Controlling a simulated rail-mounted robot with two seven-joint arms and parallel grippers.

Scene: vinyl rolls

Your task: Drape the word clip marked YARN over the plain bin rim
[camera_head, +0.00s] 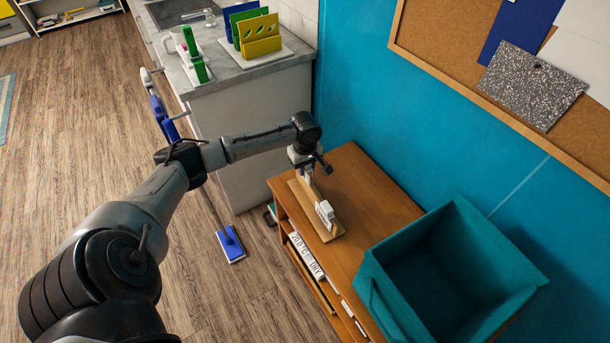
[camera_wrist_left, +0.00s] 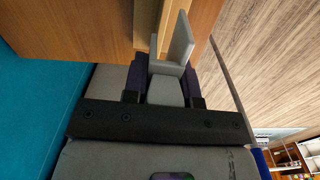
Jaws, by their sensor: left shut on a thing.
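My left gripper (camera_head: 306,172) is over the far end of a light wooden tray (camera_head: 335,231) on the wooden cabinet. In the left wrist view its fingers (camera_wrist_left: 166,82) are shut on a pale grey angled clip (camera_wrist_left: 180,42). I cannot read any word on this clip, so I cannot tell if it is the one marked YARN. Another white clip (camera_head: 325,212) stands on the tray, nearer the camera; its marking is also unreadable. A teal bin (camera_head: 372,284) with an open top stands at the cabinet's right end. Its rim looks bare. My right gripper is not in view.
The wooden cabinet (camera_head: 372,190) has free top between tray and wall. A corkboard (camera_head: 440,65) hangs above it. A counter (camera_head: 245,80) with file holders (camera_head: 261,38) stands at the left. A blue-and-white object (camera_head: 230,243) lies on the floor.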

